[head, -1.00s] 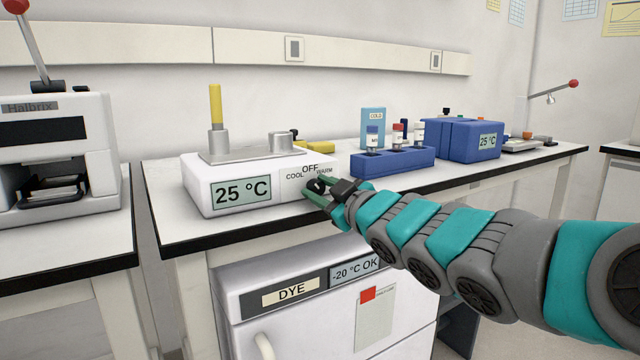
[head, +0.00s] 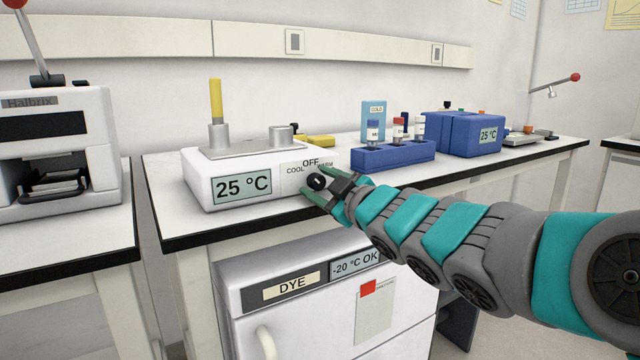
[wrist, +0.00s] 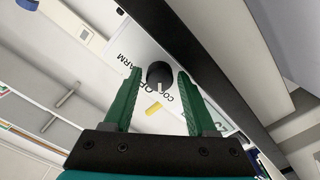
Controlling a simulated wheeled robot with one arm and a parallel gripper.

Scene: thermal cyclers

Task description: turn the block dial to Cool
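The block unit (head: 200,182) is a white box on the bench, and its display (head: 241,188) reads 25 °C. The black dial (head: 317,182) is on its front at the right, below the labels COOL, OFF and WARM. My gripper (head: 324,188) is at the dial, with its green fingers spread. In the wrist view the dial (wrist: 160,73) stands between the two fingertips, with a gap visible on either side. A small pale mark shows on the dial near the COOL and OFF lettering; I cannot tell exactly which label it points to.
A yellow-handled rod (head: 216,103) stands on the unit's metal top. A blue rack (head: 393,156) with several vials and a blue device (head: 463,136) stand further right. A DYE fridge (head: 300,300) is below the bench. A white Halbrix machine (head: 50,150) stands at left.

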